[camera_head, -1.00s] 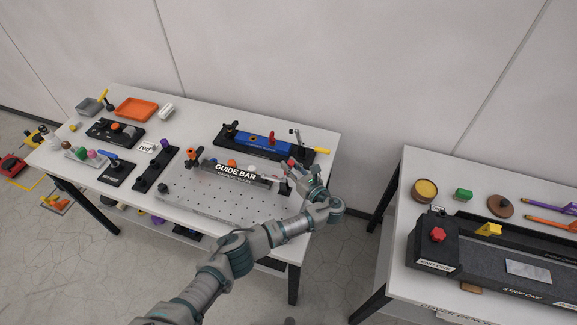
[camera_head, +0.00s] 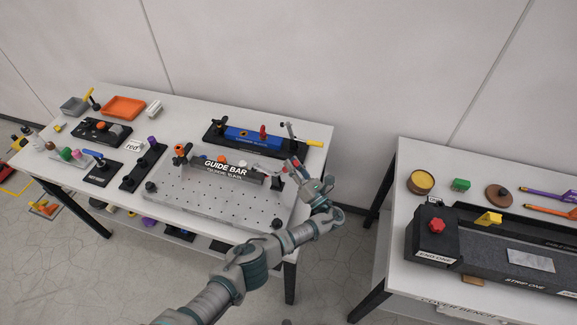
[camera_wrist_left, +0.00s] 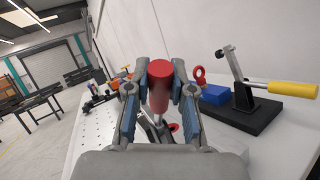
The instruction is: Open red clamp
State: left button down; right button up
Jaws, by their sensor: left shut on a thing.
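My left gripper (camera_head: 298,174) is at the right end of the perforated plate (camera_head: 200,208), beside the guide bar (camera_head: 228,170). In the left wrist view its two fingers (camera_wrist_left: 158,92) are closed around the red handle (camera_wrist_left: 159,82) of the clamp. The handle's round end stands up between the fingertips. A metal lever of the clamp (camera_wrist_left: 150,128) shows below the handle, partly hidden by the fingers. In the head view the gripper mostly hides the clamp. My right gripper is not in view.
Another bench (camera_head: 400,205) stands at right, across a gap.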

pick_arm(q)
jog(key=shift+s+d+f+m+t+b, duration=0.1)
jog(key=shift+d+f+m+t+b, duration=0.2)
jog(key=shift+f+m+t+b, duration=0.2)
jog(key=shift+s+d+f+m+t+b, duration=0.1)
jog(key=shift+d+f+m+t+b, duration=0.15)
jog(key=shift+f+m+t+b, duration=0.25)
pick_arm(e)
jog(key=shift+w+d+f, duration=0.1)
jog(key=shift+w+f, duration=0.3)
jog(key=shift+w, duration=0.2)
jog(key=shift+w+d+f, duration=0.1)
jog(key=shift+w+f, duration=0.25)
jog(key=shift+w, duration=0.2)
pick_arm(q)
jog(key=shift+r, duration=0.1)
jog(key=c, duration=1)
grip_release()
jog(key=shift+w, duration=0.1)
jog(key=r, duration=0.9)
jog(key=shift+w+d+r, duration=0.1)
jog(key=shift+w+r, duration=0.15)
jog(key=shift+r, duration=0.1)
